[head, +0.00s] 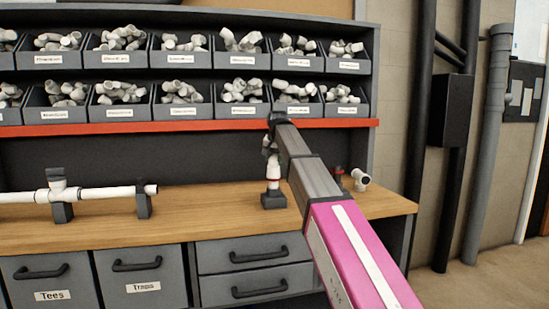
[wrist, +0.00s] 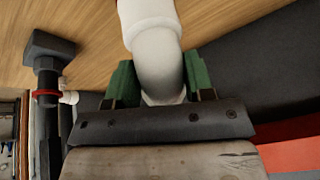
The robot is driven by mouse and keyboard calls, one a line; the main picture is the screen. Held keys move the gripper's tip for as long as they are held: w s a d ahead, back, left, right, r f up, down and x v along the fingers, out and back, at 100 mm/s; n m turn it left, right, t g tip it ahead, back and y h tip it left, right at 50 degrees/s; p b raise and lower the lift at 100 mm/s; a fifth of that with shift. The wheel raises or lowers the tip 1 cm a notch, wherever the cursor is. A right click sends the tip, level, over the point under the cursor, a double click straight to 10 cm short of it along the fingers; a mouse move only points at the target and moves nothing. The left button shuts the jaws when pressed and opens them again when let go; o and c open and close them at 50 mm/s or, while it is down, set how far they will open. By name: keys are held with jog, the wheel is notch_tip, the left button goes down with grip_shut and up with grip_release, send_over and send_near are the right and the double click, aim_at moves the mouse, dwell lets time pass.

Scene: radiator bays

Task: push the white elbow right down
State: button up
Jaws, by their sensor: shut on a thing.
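The white elbow (wrist: 158,62) sits between the green-padded jaws of my gripper (wrist: 160,80), which is shut on it. In the head view my gripper (head: 270,138) is at the far end of my arm, above the bench and partly hidden by it.
A dark post with a red ring (wrist: 47,93) stands beside, near a loose white fitting (head: 361,179). A long white pipe (head: 105,192) on dark supports lies at left on the wooden bench (head: 200,218). A red-edged shelf (head: 180,128) with bins of fittings overhangs the back.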

jog(key=shift+f, duration=0.3)
jog(key=o, duration=1.1)
jog(key=shift+r, duration=0.1)
